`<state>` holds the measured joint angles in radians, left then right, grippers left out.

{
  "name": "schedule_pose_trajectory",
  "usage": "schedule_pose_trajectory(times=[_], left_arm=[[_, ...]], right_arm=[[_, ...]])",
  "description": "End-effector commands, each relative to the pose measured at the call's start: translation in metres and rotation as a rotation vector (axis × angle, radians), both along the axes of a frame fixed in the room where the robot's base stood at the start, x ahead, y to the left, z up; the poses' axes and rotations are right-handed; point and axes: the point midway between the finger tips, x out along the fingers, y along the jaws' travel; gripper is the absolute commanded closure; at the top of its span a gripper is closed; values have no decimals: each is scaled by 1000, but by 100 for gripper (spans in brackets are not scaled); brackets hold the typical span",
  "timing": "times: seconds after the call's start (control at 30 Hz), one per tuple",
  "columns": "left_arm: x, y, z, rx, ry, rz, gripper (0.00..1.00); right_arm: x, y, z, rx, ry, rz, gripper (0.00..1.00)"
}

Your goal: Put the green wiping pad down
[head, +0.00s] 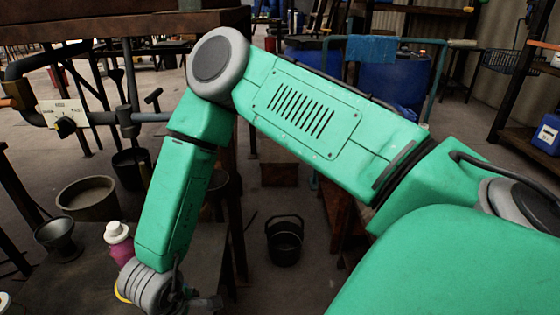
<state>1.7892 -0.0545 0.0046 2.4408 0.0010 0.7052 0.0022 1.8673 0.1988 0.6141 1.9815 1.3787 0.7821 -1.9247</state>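My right arm comes in from the right and bends down at the left. Its gripper (192,303) is at the bottom edge, low over the dark bench (75,285). The wrist hides part of the gripper, and I cannot tell whether the fingers are open or shut. I cannot make out the green wiping pad; it may be hidden behind the wrist or below the frame. My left gripper is not in view.
A white-capped bottle with magenta contents (119,246) stands close beside my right wrist. A dark metal cup (57,240) and a round tub (88,198) are further left. A yellow edge (121,293) shows by the wrist. A black bucket (285,242) is beyond the bench.

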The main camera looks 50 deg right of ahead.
Motion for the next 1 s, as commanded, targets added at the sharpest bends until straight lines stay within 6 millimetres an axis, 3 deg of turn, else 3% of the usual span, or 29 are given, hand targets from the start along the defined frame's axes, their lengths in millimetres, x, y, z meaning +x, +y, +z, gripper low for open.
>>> schedule_pose_trajectory(times=[0.1,0.3,0.6,0.77,1.0], left_arm=[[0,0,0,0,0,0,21],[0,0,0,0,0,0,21],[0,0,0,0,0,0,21],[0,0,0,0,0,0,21],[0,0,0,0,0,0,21]], right_arm=[[-30,-32,-28,-39,-78,-67,0],[-87,-73,-53,22,-139,-199,0],[-176,-109,-53,137,-25,-425,0],[-193,-115,-50,152,14,-483,0],[-194,-115,-49,155,16,-491,0]])
